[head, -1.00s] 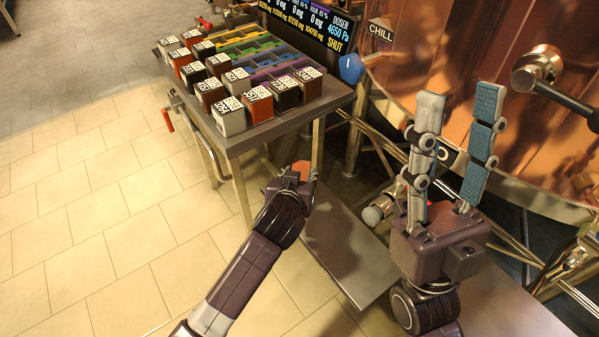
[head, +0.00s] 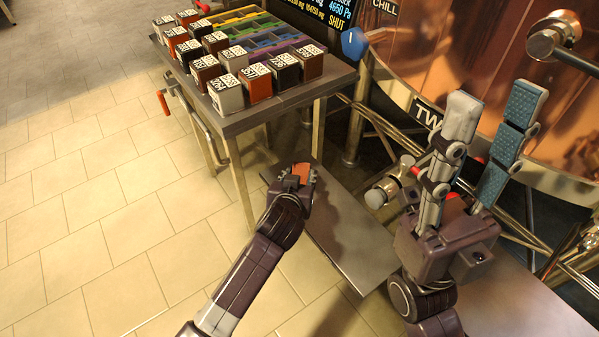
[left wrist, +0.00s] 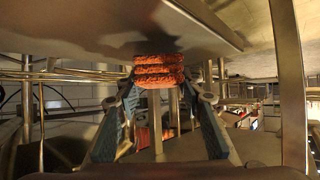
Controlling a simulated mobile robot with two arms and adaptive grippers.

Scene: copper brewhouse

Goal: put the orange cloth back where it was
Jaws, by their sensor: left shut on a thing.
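The orange cloth (head: 301,171) is a small orange patch at the tip of my left gripper (head: 304,177) in the head view. In the left wrist view the cloth (left wrist: 158,72) looks folded in layers, and the fingertips of my left gripper (left wrist: 160,88) are shut on its sides. The gripper is in front of the metal table, apparently below its top. My right gripper (head: 490,98) points up at the right with its two fingers apart and nothing between them.
The metal table (head: 240,118) carries several labelled blocks (head: 227,92) and a coloured rack (head: 255,40). A lower metal shelf (head: 345,235) lies beyond my left gripper. Copper vessels and pipes (head: 383,187) crowd the right. Tiled floor (head: 90,200) is clear at left.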

